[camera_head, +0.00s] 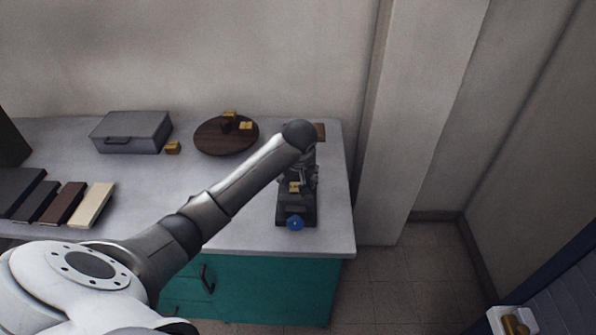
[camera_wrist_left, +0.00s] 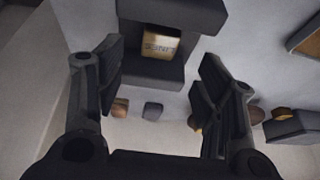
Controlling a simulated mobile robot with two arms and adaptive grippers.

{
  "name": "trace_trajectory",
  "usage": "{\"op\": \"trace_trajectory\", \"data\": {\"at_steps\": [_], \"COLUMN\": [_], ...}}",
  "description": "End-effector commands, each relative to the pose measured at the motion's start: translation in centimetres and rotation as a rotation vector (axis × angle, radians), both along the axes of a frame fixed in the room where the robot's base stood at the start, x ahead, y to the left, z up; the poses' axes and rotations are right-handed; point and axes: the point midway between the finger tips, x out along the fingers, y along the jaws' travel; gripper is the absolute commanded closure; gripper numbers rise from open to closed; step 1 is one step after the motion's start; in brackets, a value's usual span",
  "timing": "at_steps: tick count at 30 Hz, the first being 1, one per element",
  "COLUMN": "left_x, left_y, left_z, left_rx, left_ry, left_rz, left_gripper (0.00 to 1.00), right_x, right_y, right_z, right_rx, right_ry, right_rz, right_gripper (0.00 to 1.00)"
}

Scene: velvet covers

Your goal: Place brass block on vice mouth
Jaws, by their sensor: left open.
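The dark vice (camera_head: 297,214) with a blue round knob stands near the right front of the table. A brass block (camera_head: 294,187) sits at its mouth. In the left wrist view the block (camera_wrist_left: 162,43), with lettering on its face, lies between the dark vice jaws (camera_wrist_left: 150,76). My left gripper (camera_head: 298,178) is over the vice, pointing down, partly hidden by its own arm. In the wrist view its fingers (camera_wrist_left: 158,92) are spread apart with nothing between them, and the block is beyond them, apart from both. My right gripper is not in view.
A round wooden board (camera_head: 210,137) holds brass blocks (camera_head: 246,126). Another brass block (camera_head: 172,147) lies beside a grey case (camera_head: 132,132). Several dark, brown and cream slabs (camera_head: 92,205) lie at the left. A wall pillar (camera_head: 405,120) stands right of the table.

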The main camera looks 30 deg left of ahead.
Motion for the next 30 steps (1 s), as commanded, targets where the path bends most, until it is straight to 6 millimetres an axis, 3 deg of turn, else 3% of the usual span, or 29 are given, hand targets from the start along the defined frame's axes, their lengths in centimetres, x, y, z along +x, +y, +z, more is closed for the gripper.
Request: {"op": "trace_trajectory", "data": {"at_steps": [4,10,30], "left_x": [-0.8,-1.4,-1.5], "left_y": [-0.7,-1.1,-1.2], "left_z": [2.6,4.4,4.7], "left_rx": [-0.002,-0.001,-0.001], "left_ry": [-0.004,-0.002,0.0], "left_rz": [-0.002,-0.001,0.0], "left_gripper": [0.38,0.38,0.38], "right_x": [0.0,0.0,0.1], "right_y": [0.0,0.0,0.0], "right_z": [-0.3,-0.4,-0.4], "right_rx": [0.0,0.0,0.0], "right_ry": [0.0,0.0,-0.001], "right_rz": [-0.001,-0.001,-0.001], "right_gripper": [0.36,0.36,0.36]}}
